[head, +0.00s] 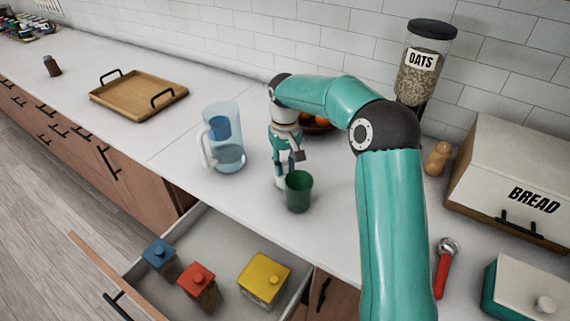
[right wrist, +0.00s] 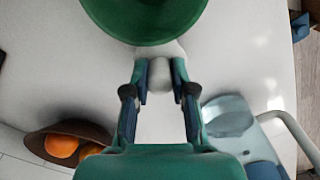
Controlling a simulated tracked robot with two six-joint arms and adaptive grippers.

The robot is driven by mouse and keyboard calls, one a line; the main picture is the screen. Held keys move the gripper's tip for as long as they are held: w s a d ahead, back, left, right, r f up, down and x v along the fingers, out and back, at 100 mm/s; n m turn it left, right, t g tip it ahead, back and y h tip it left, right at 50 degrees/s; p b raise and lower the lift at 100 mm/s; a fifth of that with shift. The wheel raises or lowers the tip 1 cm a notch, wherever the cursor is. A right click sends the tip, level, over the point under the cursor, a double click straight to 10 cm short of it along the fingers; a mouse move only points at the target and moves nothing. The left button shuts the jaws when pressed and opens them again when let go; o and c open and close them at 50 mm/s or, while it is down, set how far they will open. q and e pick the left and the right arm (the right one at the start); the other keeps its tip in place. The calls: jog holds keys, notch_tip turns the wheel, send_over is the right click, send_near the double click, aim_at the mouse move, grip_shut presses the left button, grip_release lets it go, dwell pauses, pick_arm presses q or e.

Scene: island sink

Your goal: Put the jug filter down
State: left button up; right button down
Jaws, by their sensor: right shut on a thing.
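My right gripper (head: 287,168) points down just above the counter and is shut on a small white piece, which I take for the jug filter (right wrist: 161,75). In the right wrist view the piece sits between the fingertips of the gripper (right wrist: 165,90). In the head view only a bit of white shows low by the fingers, so I cannot tell if it touches the counter. A clear jug (head: 231,158) with a blue insert (head: 218,128) stands to the left of the gripper. My left gripper is not in view.
A green cup (head: 299,192) stands close in front of the gripper. A fruit bowl (right wrist: 45,140) is behind it. A wooden tray (head: 138,94) lies further left. An open drawer (head: 215,235) with several lidded containers juts out below. Counter between jug and gripper is clear.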

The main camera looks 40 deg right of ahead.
jog(key=c, duration=1)
grip_release()
jog(key=shift+o, duration=0.2)
notch_tip(320, 180, up, 12)
jog(key=shift+p, duration=0.3)
